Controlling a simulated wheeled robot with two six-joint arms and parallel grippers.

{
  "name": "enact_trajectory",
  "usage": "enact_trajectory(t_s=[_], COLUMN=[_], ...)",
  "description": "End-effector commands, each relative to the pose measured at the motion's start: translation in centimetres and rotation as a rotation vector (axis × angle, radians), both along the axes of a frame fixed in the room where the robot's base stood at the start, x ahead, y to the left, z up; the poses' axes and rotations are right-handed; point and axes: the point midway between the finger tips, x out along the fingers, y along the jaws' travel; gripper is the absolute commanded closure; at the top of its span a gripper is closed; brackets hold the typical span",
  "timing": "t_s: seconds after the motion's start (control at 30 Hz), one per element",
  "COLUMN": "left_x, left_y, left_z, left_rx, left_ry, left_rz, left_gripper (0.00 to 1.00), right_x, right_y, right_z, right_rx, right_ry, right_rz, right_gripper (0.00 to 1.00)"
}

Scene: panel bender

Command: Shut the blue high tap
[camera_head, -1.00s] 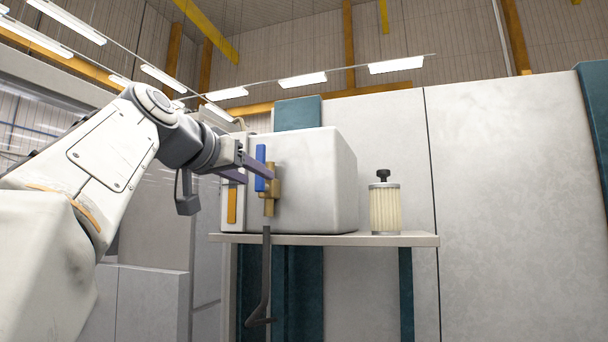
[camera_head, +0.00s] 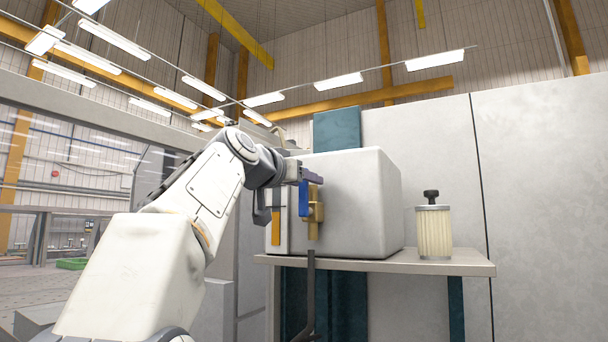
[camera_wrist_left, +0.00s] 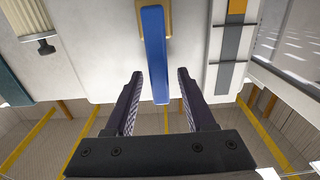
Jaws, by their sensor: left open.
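The blue tap lever (camera_head: 304,200) hangs in front of a brass valve body (camera_head: 317,208) on the front of a large white box (camera_head: 360,200). My left gripper (camera_head: 313,176) is open at the lever's upper part, and its fingers hide some of it. In the left wrist view the lever (camera_wrist_left: 155,50) reaches down between the two open fingers (camera_wrist_left: 160,76), with a gap on both sides. The brass body (camera_wrist_left: 151,12) shows behind it at the top. I cannot tell whether any finger touches the lever in depth. My right gripper is not in view.
The box stands on a grey shelf (camera_head: 440,264). A filter jar with a black knob (camera_head: 433,230) stands right of the box. An orange-marked handle plate (camera_head: 276,228) is just left of the tap. A dark pipe (camera_head: 311,290) runs down below the valve.

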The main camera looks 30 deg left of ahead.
Motion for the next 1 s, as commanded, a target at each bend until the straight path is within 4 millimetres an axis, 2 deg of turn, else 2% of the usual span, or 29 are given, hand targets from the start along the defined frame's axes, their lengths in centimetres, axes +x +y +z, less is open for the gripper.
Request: enact_trajectory(t_s=[0.27,0.4,1.0], left_x=[0.14,0.12,0.08], left_y=[0.01,0.02,0.03], left_z=[-0.07,-0.06,-0.03], left_rx=[0.0,0.0,0.001], left_ry=[0.001,0.0,0.0], left_rz=[0.0,0.001,0.001], left_gripper=[0.45,0.99,1.0], right_x=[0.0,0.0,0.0], right_y=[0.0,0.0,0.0], right_z=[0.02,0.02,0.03], right_rx=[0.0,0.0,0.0], right_ry=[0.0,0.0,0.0], right_rz=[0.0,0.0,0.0], right_gripper=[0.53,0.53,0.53])
